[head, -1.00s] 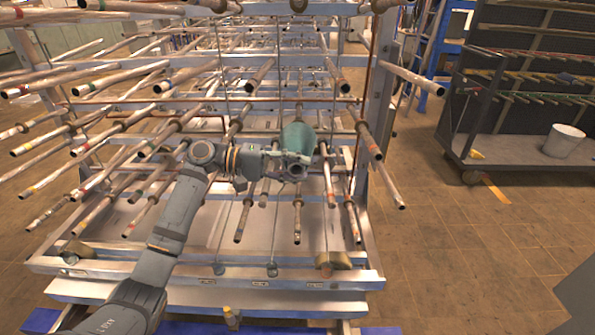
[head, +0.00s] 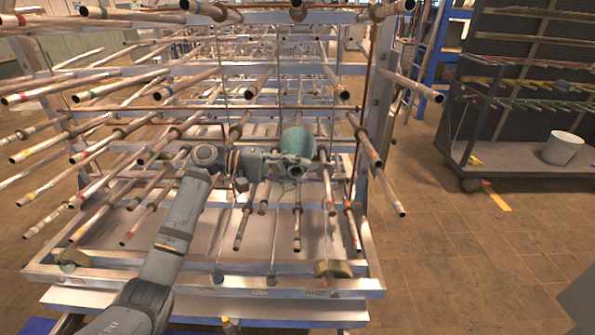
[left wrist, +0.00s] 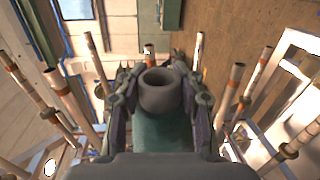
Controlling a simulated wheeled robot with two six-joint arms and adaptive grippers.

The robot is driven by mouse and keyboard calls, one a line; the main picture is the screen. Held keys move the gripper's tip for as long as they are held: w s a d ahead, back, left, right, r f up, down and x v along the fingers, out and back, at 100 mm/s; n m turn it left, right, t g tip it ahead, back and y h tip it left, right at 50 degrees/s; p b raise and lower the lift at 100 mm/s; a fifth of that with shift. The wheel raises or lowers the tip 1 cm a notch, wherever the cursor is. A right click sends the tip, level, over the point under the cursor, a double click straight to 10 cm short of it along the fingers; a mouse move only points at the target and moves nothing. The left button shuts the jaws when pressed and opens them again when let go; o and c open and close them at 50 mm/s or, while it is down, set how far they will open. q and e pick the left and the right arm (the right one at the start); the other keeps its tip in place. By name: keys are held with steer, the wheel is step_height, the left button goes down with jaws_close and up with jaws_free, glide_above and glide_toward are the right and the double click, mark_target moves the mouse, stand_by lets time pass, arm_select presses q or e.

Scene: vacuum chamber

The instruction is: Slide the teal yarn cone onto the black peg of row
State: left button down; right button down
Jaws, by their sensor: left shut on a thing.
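The teal yarn cone (head: 298,140) is in front of the rack's pegs, right of centre in the head view. My left gripper (head: 292,166) is shut on it. In the left wrist view, the two fingers of my left gripper (left wrist: 160,103) stand on either side of the cone's grey tube end (left wrist: 160,90), with the teal body (left wrist: 163,133) below. The cone appears apart from the peg tips, but I cannot tell its depth. I cannot tell which peg is the black one. My right gripper is not in view.
Several long pegs stick out of the metal rack (head: 330,283) around my left arm, including a long one (head: 382,165) at its right. A wheeled cart (head: 490,172) with a white bucket (head: 563,145) stands at right. The floor (head: 450,255) between them is clear.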

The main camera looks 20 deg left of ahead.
arm_select(q)
steer(key=shift+w, duration=0.2)
steer(key=c, duration=1.3)
jaws_free()
steer(key=shift+w+a, duration=0.1)
steer(key=shift+w, duration=0.05)
steer(key=shift+c, duration=0.2)
steer(key=o, duration=0.6)
steer(key=shift+f, duration=0.1)
steer(key=v, duration=1.2)
